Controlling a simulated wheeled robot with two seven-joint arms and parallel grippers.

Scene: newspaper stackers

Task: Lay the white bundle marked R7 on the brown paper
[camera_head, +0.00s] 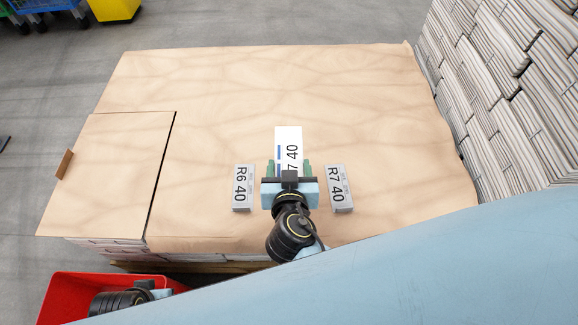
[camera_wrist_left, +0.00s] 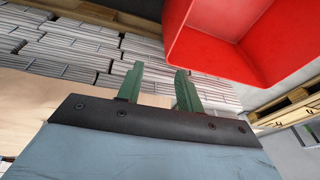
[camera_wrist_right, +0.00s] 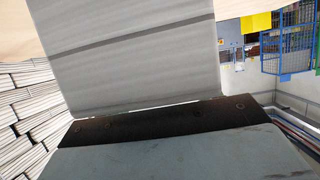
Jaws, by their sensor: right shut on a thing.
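That gripper is shut on the bundle's near end. In the right wrist view the bundle (camera_wrist_right: 135,50) looks grey and hides the fingers. The brown paper (camera_head: 300,85) covers the wide stack under it. I cannot tell whether the bundle touches the paper. My left gripper (camera_wrist_left: 158,75) is open and empty beside the red crate (camera_wrist_left: 195,55), at the stack's near left.
Grey blocks marked R6 40 (camera_head: 242,188) and R7 40 (camera_head: 339,188) stand left and right of my right gripper. A separate brown sheet (camera_head: 115,170) lies at left with a small brown piece (camera_head: 65,164) at its edge. Bundled newspapers (camera_head: 500,80) rise at right. The paper's far part is clear.

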